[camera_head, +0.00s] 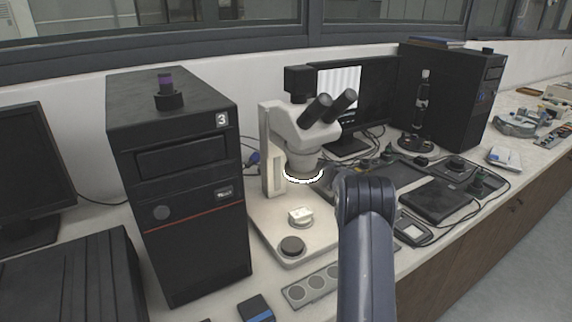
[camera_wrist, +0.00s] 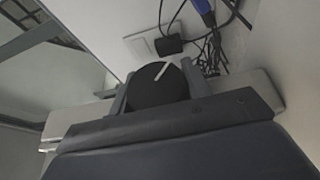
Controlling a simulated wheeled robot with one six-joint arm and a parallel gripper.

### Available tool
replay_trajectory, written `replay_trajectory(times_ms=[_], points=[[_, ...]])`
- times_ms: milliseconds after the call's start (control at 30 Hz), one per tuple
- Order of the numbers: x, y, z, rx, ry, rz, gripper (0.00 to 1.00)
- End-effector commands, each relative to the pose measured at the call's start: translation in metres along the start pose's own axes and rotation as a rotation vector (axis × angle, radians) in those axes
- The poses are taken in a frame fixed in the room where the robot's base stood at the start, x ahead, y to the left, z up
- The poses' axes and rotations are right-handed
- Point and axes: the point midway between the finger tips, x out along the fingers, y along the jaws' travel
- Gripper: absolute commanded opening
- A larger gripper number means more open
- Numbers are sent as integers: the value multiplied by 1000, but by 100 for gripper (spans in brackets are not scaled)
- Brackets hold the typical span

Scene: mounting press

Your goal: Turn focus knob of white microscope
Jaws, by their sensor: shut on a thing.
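The white microscope (camera_head: 272,150) stands on the bench in the middle of the head view, upright, with a lit ring under its head and a pale base. Its focus knob (camera_wrist: 155,88) shows in the wrist view as a round black knob with a white line on its face. The line slants up to the right. My gripper (camera_wrist: 157,90) has one finger on each side of the knob and is shut on it. The knob and my gripper are hidden in the head view, where my arm rises at the lower middle.
A black computer tower (camera_head: 180,190) stands close to the left of the microscope. A monitor (camera_head: 375,95) and another tower (camera_head: 465,95) stand to the right. A wall socket (camera_wrist: 143,43) with a black plug (camera_wrist: 169,45) and loose cables (camera_wrist: 212,52) lie beyond the knob.

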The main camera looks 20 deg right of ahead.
Motion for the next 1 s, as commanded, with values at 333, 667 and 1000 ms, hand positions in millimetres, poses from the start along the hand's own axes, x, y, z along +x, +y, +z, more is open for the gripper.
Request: replay_trajectory(times_ms=[333, 667, 1000], points=[[0, -1, 0, 1, 0, 1, 47], [0, 0, 0, 1, 0, 1, 68], [-19, -1, 1, 0, -4, 1, 68]])
